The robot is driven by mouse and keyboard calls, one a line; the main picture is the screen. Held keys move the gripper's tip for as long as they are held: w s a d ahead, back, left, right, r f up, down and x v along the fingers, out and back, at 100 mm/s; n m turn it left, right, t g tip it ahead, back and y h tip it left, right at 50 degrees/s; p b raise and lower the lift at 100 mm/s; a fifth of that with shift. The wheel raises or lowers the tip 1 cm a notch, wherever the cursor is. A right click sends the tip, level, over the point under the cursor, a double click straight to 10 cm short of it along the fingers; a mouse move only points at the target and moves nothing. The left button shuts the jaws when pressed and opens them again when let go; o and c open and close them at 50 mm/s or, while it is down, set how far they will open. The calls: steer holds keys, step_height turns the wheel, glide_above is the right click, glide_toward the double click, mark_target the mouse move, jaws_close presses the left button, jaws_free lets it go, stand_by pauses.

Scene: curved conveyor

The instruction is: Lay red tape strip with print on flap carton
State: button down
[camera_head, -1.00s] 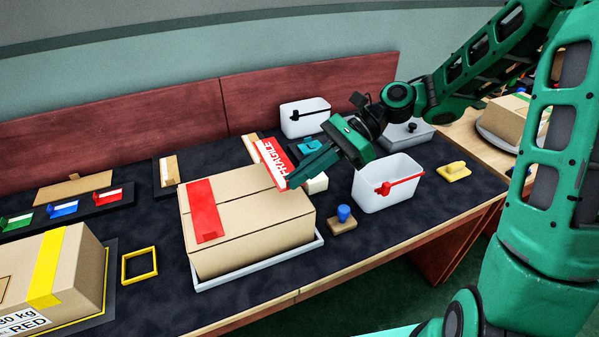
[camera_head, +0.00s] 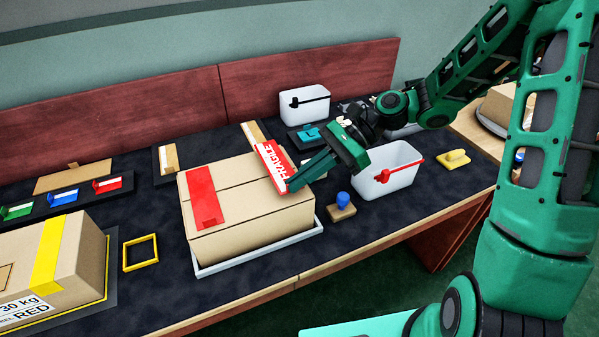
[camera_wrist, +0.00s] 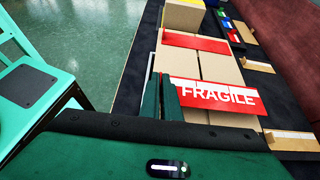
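The red tape strip with white FRAGILE print (camera_head: 272,166) is held at the right end of the flap carton (camera_head: 240,223); it also shows in the wrist view (camera_wrist: 217,96). My gripper (camera_head: 292,184) is shut on the strip's near end; its fingers also show in the wrist view (camera_wrist: 170,100). The strip is tilted over the carton's top right edge; I cannot tell whether it touches. The carton is closed, with a plain red strip (camera_head: 203,194) across the left part of its top, and stands in a white tray (camera_head: 205,271).
A white bin with a red handle (camera_head: 389,177) and a blue-knobbed stamp (camera_head: 342,203) stand to the right. A white bin (camera_head: 303,105) stands behind. A yellow-taped carton (camera_head: 75,255) and a yellow frame (camera_head: 140,253) are at left. The front table edge is clear.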

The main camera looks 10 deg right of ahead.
steer(key=shift+f, duration=1.35)
steer(key=c, duration=1.9)
jaws_free()
steer(key=v, duration=1)
steer(key=shift+w+d+r, duration=0.15)
steer(key=shift+d, duration=0.2)
